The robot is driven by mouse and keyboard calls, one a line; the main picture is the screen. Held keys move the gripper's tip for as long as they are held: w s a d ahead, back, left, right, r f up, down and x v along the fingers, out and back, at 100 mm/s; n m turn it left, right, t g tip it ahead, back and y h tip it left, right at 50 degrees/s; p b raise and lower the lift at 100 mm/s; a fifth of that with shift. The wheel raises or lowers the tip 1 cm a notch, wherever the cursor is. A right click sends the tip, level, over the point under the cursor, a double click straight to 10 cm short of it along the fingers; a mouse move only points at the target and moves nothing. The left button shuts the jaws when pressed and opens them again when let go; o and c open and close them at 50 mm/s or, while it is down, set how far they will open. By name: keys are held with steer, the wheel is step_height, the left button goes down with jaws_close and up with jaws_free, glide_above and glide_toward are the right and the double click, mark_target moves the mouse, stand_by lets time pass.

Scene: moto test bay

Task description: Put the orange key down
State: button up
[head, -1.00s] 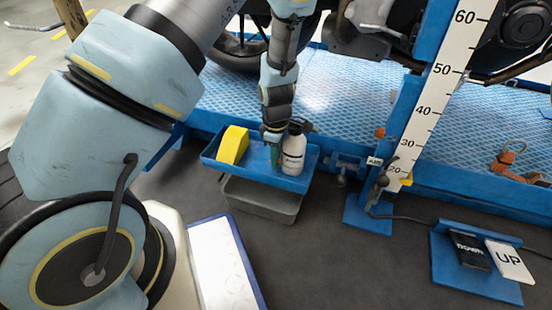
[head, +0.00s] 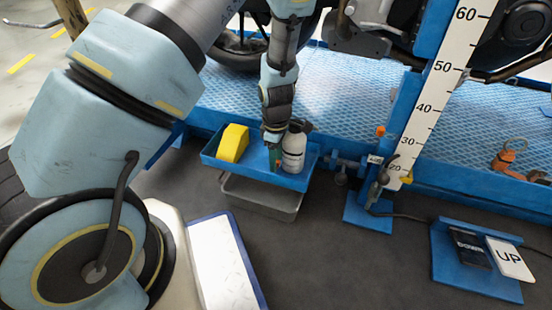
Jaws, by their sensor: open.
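My gripper (head: 274,158) points down over the blue tray (head: 211,161) on the side of the lift. Its green fingertips are low in the tray, between a yellow wedge-shaped block (head: 232,143) and a white bottle with a dark cap (head: 294,149). The gripper is open. A tiny orange-red speck shows at the fingertips, but it is too small to tell whether it is the orange key. The key cannot be made out clearly, and the tray floor under the fingers is partly hidden.
A grey bin (head: 262,196) hangs below the tray. Right of it stand a blue post with a white height scale (head: 430,100) and a pedal box with an UP plate (head: 510,259). An orange strap (head: 507,155) lies on the blue lift platform (head: 345,95).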

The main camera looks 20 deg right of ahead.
step_height(320, 180, up, 13)
steer(key=p, duration=0.6)
steer(key=a+r+m, duration=0.5)
steer(key=a+r, duration=0.4)
steer(key=a, duration=0.6)
steer(key=a+r+m+t, duration=0.1)
steer(key=a+r+m, duration=0.4)
steer(key=a+r, duration=0.4)
steer(key=a, duration=0.6)
steer(key=shift+s+m+t, duration=0.15)
steer(key=shift+m+t, duration=0.15)
steer(key=shift+r, duration=0.15)
step_height(320, 180, up, 42)
steer(key=p, duration=4.2)
steer(key=shift+f, duration=0.2)
